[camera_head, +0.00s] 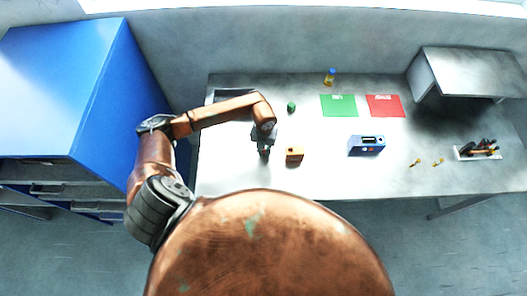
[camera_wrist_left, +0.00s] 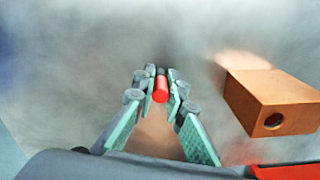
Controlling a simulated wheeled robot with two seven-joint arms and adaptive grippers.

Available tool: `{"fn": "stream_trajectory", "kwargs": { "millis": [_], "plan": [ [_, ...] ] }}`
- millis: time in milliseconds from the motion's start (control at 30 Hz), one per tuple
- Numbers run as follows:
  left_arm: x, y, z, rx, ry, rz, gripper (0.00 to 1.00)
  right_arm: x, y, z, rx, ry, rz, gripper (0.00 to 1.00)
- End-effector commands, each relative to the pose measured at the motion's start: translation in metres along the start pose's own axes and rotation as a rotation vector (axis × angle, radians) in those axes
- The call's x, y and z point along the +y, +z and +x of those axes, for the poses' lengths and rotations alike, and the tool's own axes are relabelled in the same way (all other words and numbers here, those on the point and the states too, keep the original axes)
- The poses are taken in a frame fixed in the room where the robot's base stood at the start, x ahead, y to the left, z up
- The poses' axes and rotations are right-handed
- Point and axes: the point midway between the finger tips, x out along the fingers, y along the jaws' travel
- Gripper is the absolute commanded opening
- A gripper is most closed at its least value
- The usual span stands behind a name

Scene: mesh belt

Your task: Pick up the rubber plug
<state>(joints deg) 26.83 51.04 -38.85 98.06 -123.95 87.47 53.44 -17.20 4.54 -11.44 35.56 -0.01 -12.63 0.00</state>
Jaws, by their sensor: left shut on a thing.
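My left gripper (camera_wrist_left: 160,85) is shut on a small red cylinder with a dark end, which looks like the rubber plug (camera_wrist_left: 160,90). The plug sits between the fingertips and points toward the wrist camera. In the head view the left gripper (camera_head: 264,148) points down over the left part of the table, with a bit of red at its tip. I cannot tell whether the plug touches the table. My right gripper is not in view.
An orange block (camera_head: 294,154) with a round hole stands close right of the gripper. A green piece (camera_head: 291,107), a yellow-and-blue bottle (camera_head: 330,77), green (camera_head: 339,105) and red (camera_head: 385,105) mats, a blue device (camera_head: 366,145) and a tool tray (camera_head: 477,154) are on the table (camera_head: 320,178).

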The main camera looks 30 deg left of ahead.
Motion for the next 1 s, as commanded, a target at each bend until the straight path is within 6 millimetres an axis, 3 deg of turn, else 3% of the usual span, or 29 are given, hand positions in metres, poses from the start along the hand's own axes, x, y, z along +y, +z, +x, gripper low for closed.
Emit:
{"fn": "stream_trajectory", "kwargs": {
  "millis": [567, 767, 1000],
  "plan": [
    [-0.001, 0.001, -0.007, -0.002, -0.002, 0.001, 0.00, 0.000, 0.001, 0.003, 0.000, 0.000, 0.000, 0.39],
    [0.000, 0.002, -0.031, -0.006, -0.001, 0.002, 0.00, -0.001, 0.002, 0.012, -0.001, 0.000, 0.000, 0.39],
    [-0.024, -0.037, -0.084, -0.006, -0.004, 0.007, 0.00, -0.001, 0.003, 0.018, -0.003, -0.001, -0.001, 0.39]
  ]
}}
